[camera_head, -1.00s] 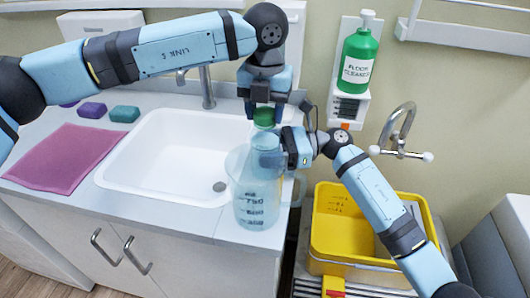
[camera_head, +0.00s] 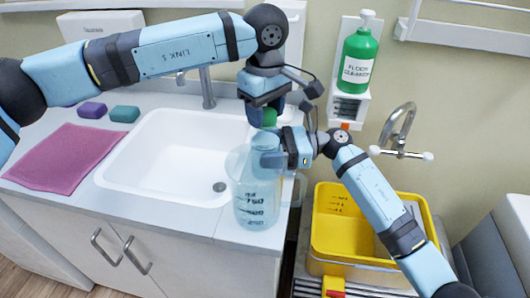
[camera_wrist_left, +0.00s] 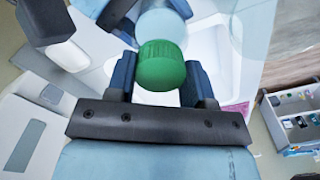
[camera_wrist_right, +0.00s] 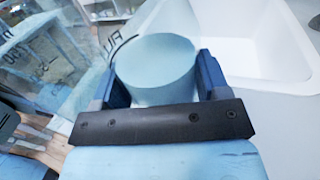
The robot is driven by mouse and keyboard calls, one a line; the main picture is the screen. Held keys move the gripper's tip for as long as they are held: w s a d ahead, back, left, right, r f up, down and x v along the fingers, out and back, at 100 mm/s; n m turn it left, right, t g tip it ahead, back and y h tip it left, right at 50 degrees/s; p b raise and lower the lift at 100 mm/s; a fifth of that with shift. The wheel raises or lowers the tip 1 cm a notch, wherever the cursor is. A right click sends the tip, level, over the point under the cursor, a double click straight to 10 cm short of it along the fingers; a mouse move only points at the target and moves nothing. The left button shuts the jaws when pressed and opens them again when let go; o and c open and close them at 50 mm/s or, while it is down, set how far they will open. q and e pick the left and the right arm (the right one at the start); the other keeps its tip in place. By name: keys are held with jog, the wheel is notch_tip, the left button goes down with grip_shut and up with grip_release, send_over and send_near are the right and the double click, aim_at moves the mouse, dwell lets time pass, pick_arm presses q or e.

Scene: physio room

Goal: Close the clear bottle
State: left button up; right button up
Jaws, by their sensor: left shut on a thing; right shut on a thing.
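My left gripper (camera_head: 267,114), coming from above, is shut on a green cap (camera_wrist_left: 160,65). The cap is just above a pale blue see-through bottle (camera_head: 264,141) at the counter's right end. Whether cap and bottle mouth touch is not clear. My right gripper (camera_head: 272,155) is shut around the upper part of the bottle, which fills the space between its fingers in the right wrist view (camera_wrist_right: 156,68). The bottle looks upright. Its lower part overlaps a clear measuring jug (camera_head: 240,180) in the head view.
A white sink (camera_head: 165,160) lies left of the jug. A pink cloth (camera_head: 62,158) and two sponges are farther left. A yellow bucket (camera_head: 335,266) stands at the right below a wall tap (camera_head: 400,130). A green floor cleaner bottle (camera_head: 358,58) is on the wall.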

pick_arm(q)
jog(key=o, duration=1)
jog(key=shift+r, duration=2.3)
jog(key=shift+n, duration=0.3)
jog(key=shift+c, duration=0.2)
jog(key=n, duration=0.2)
jog(key=r+n, duration=0.1)
jog(key=n, duration=0.3)
jog(key=r+n, duration=0.1)
jog(key=n, duration=0.1)
jog(key=shift+n, duration=0.3)
jog(key=n, duration=0.2)
jog(key=r+n, duration=0.1)
jog(key=n, duration=0.4)
jog(key=shift+r, duration=0.25)
